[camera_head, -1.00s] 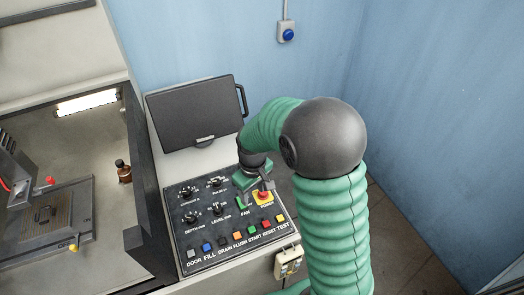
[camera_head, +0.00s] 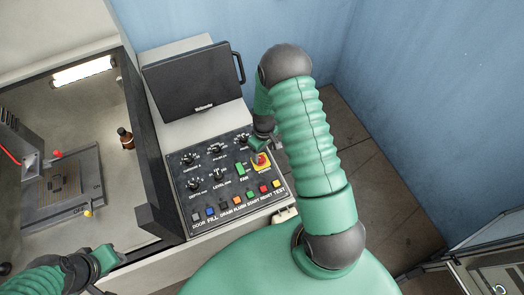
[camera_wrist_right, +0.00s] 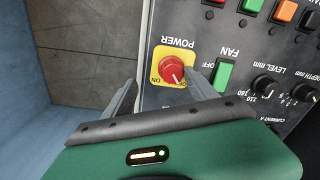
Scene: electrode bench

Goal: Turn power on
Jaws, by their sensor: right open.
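The red power knob (camera_head: 261,160) sits on a yellow plate at the right edge of the black control panel (camera_head: 183,172). In the right wrist view the knob (camera_wrist_right: 171,70) is below the upside-down label POWER. ON is readable at the plate's left; the mark opposite is partly covered. A pale line on the knob points down and slightly right. My right gripper (camera_wrist_right: 163,88) is open, its fingers on either side of the knob, with no grip visible. It is also at the knob in the head view (camera_head: 270,143). My left gripper (camera_head: 108,262) is low at the left, its fingers unclear.
The green fan switch (camera_head: 241,169) is close beside the knob. A row of coloured buttons (camera_head: 238,201) runs along the panel's front. A dark monitor (camera_head: 195,80) stands behind. An open chamber with a brown bottle (camera_head: 126,138) is at left.

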